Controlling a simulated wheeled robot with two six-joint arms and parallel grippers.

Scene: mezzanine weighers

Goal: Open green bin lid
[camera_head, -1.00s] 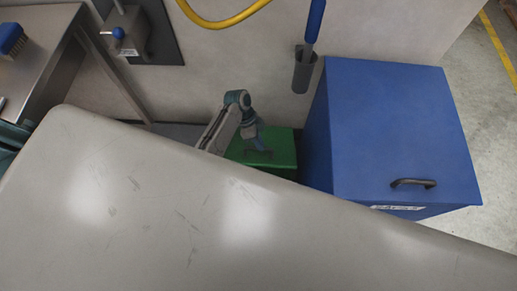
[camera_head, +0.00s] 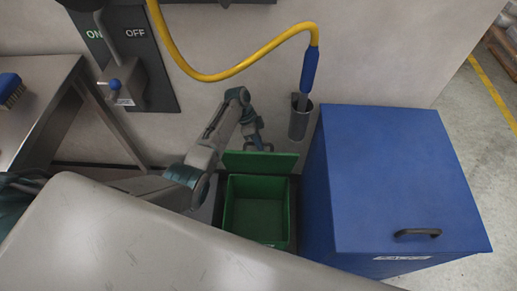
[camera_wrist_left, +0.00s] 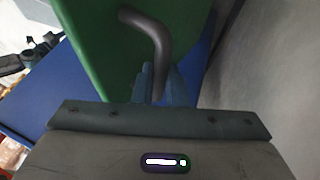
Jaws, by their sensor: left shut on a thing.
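The green bin (camera_head: 257,212) stands on the floor between the wall and my grey body, left of the blue bin. Its lid (camera_head: 260,162) is raised, tilted back toward the wall, and the inside of the bin shows empty. My left gripper (camera_head: 259,143) is at the lid's upper edge, with its arm reaching in from the left. In the left wrist view my left gripper (camera_wrist_left: 158,92) is shut on the dark curved handle (camera_wrist_left: 150,30) of the green lid (camera_wrist_left: 90,35). My right gripper is not in view.
A big blue bin (camera_head: 390,170) with a black handle stands close on the right. A yellow hose (camera_head: 220,76) with a blue nozzle in a holder (camera_head: 299,120) hangs on the wall above. A steel table (camera_head: 45,70) and a switch panel (camera_head: 135,60) are at left.

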